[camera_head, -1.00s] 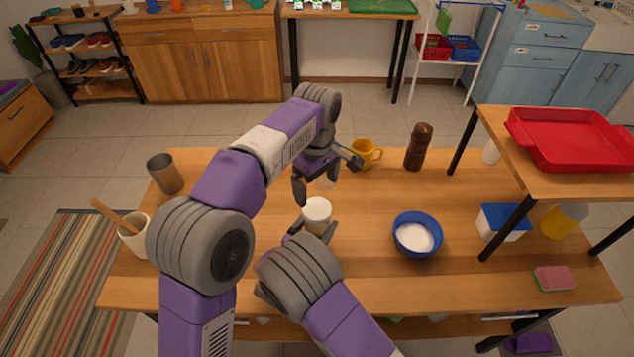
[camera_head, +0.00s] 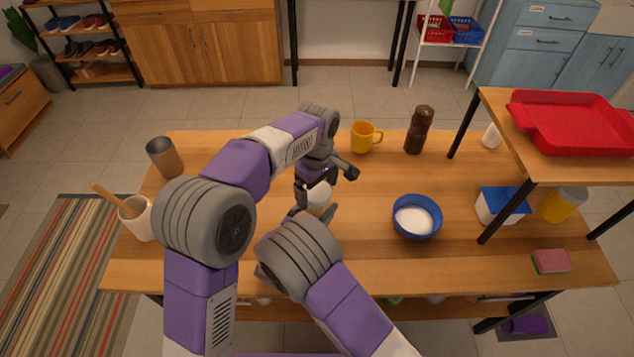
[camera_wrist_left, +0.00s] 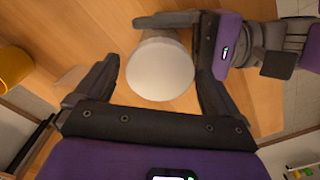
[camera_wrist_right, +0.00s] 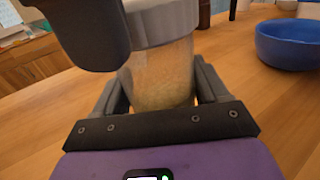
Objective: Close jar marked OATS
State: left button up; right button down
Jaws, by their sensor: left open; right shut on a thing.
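The jar stands on the wooden table with its pale lid (camera_head: 319,194) on top; its clear body (camera_wrist_right: 163,80) with beige grainy contents shows in the right wrist view. No label is readable. My right gripper (camera_wrist_right: 155,95) is shut on the jar's body from the near side. My left gripper (camera_wrist_left: 160,75) is open over the jar, its fingers on either side of the round white lid (camera_wrist_left: 160,69), with a gap at the left finger. In the head view my left gripper (camera_head: 312,190) partly hides the lid.
A blue bowl of white powder (camera_head: 417,217) stands to the right of the jar. A yellow mug (camera_head: 364,137) and a brown grinder (camera_head: 419,130) stand behind. A raised shelf with a red tray (camera_head: 575,122) is at right. The table between jar and bowl is clear.

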pick_arm(q)
jog(key=shift+c, duration=0.2)
jog(key=c, duration=1)
jog(key=m, duration=0.5)
jog(key=shift+c, duration=0.2)
jog(key=m, duration=1.6)
jog(key=o, duration=1.1)
jog(key=shift+o, duration=0.2)
